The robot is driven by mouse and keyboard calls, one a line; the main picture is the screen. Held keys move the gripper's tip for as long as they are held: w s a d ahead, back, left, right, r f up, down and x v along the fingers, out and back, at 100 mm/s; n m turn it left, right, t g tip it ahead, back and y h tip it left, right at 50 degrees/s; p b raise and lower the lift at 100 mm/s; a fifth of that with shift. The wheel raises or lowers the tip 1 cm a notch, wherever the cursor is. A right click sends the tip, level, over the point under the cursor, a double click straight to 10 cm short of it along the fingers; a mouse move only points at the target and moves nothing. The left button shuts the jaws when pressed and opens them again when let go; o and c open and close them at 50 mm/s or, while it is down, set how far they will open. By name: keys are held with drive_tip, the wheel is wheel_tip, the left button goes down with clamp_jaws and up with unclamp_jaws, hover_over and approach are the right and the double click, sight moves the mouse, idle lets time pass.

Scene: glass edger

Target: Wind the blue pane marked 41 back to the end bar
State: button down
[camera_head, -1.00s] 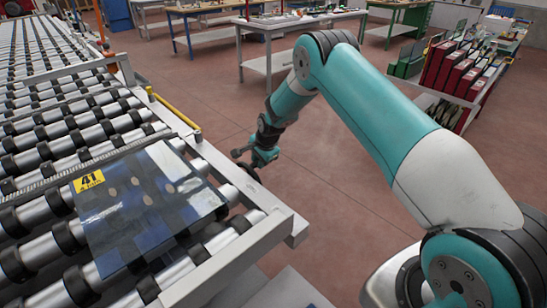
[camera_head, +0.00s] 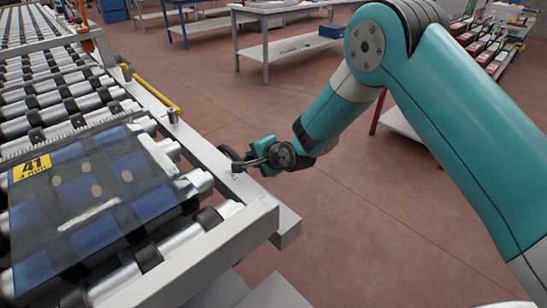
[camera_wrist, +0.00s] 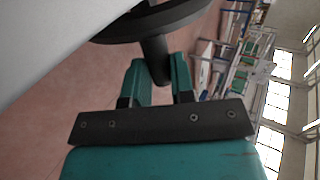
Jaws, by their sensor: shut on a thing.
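The blue pane (camera_head: 95,200) lies flat on the rollers at the left in the head view. It has a yellow label reading 41 (camera_head: 31,167) at its left. Its far edge is close to a toothed bar (camera_head: 75,128) across the rollers; I cannot tell whether they touch. A dark handwheel (camera_head: 230,152) stands at the frame's outer side. My gripper (camera_head: 252,163) is at this wheel. In the wrist view my gripper (camera_wrist: 156,80) is shut on a dark handle (camera_wrist: 153,50) standing out from the black wheel rim (camera_wrist: 160,22).
The pale frame beam (camera_head: 205,150) runs along the rollers beside my gripper, with a yellow rail (camera_head: 152,93) farther back. Work tables (camera_head: 285,45) stand at the back. A rack with red-backed items (camera_head: 485,45) is at the upper right. Red-brown floor (camera_head: 270,235) is open beside the frame.

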idle(0.5)
drive_tip(key=c, duration=1)
unclamp_jaws()
drive_tip(key=shift+o, duration=0.2)
drive_tip(key=b+v, duration=0.2)
drive_tip(key=v, duration=1.5)
drive_tip(key=shift+s+d, duration=0.15)
drive_tip(key=shift+s, duration=0.05)
drive_tip(key=shift+f, duration=0.15)
